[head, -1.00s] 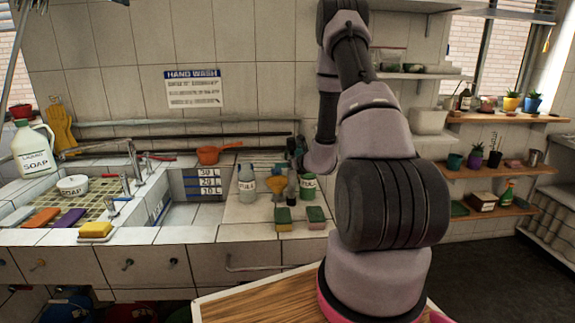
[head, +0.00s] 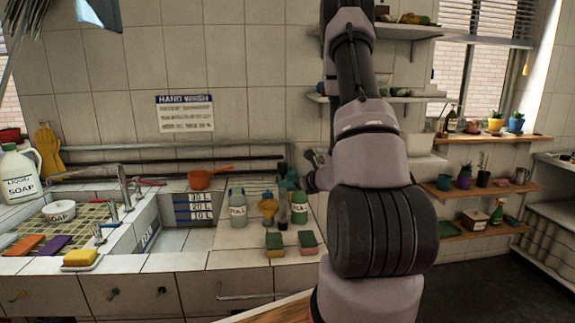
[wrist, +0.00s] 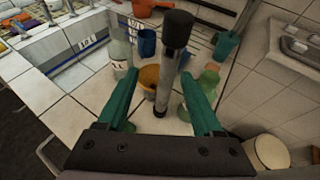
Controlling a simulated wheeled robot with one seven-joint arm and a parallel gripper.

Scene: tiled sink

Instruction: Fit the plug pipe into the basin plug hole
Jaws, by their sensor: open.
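The plug pipe (wrist: 170,65) looks like an upright grey tube with a thick black top. It stands on the tiled counter among bottles, and shows in the head view (head: 282,207) as a dark upright shape. My gripper (wrist: 160,74) is open, its two teal fingers on either side of the pipe in the wrist view. I see no contact with the pipe. The basin (head: 194,207) is the recess with litre marks on its wall, left of the pipe. Its plug hole is hidden from the head view.
Two sponges (head: 275,244) lie in front. An orange saucepan (head: 201,179) sits behind the basin. The counter between basin and bottles is mostly clear.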

